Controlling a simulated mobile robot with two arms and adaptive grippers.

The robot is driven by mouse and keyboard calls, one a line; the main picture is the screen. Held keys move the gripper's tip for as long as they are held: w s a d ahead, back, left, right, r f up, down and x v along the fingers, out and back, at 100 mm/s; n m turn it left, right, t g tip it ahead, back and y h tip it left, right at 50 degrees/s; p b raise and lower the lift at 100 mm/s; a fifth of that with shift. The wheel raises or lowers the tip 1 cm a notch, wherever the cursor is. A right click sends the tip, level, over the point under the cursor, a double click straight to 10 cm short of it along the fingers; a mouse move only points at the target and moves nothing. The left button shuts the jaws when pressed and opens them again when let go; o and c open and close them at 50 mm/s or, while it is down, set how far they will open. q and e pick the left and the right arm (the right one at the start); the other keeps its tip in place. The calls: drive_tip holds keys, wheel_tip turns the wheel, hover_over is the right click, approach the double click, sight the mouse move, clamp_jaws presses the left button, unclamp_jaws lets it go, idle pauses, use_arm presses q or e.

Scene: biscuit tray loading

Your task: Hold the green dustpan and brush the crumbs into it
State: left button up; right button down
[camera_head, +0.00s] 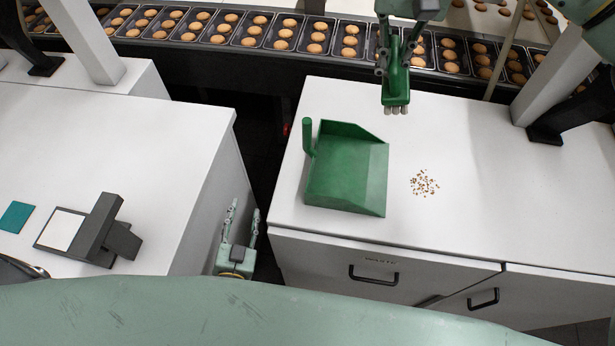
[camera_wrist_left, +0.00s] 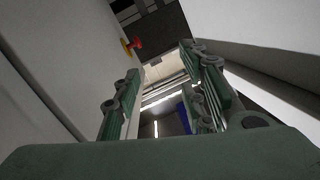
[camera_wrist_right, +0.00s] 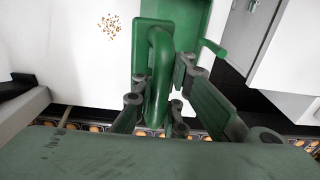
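The green dustpan (camera_head: 345,170) lies on the right white counter, its upright handle at its left side and its open edge facing right. It also shows in the right wrist view (camera_wrist_right: 190,12). A small patch of crumbs (camera_head: 424,183) lies just right of the dustpan, apart from it. My right gripper (camera_head: 396,62) is shut on the green handle of a brush (camera_head: 396,92), whose pale bristles point down behind the crumbs. The handle (camera_wrist_right: 160,75) runs between the fingers in the right wrist view. My left gripper (camera_head: 244,210) is open and empty in the gap between the counters.
A conveyor with biscuit trays (camera_head: 250,30) runs along the back. The left counter (camera_head: 120,130) carries a dark device (camera_head: 100,235) and a teal square (camera_head: 16,217). A drawer with a black handle (camera_head: 374,276) is below the dustpan. The right counter around the crumbs is clear.

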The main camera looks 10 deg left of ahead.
use_arm(q)
drive_tip(key=w+d+r+n+t+y, duration=0.1)
drive_tip(key=w+r+t+y, duration=0.1)
drive_tip(key=r, duration=0.8)
drive_tip(key=w+d+r+n+t+y, duration=0.1)
drive_tip(key=w+r+t+y, duration=0.15)
drive_tip(key=r, duration=0.75)
drive_tip(key=n+g+h, duration=0.3)
drive_tip(key=g, duration=0.1)
approach(307, 136)
drive_tip(key=shift+f+t, duration=0.25)
drive_tip(key=w, duration=0.3)
drive_tip(key=w+a, duration=0.1)
drive_tip(key=w, duration=0.3)
drive_tip(key=w+a, duration=0.1)
drive_tip(key=w, duration=0.2)
drive_tip(key=shift+w+a, duration=0.1)
drive_tip(key=shift+w, duration=0.3)
drive_tip(key=shift+c, duration=0.5)
clamp_jaws()
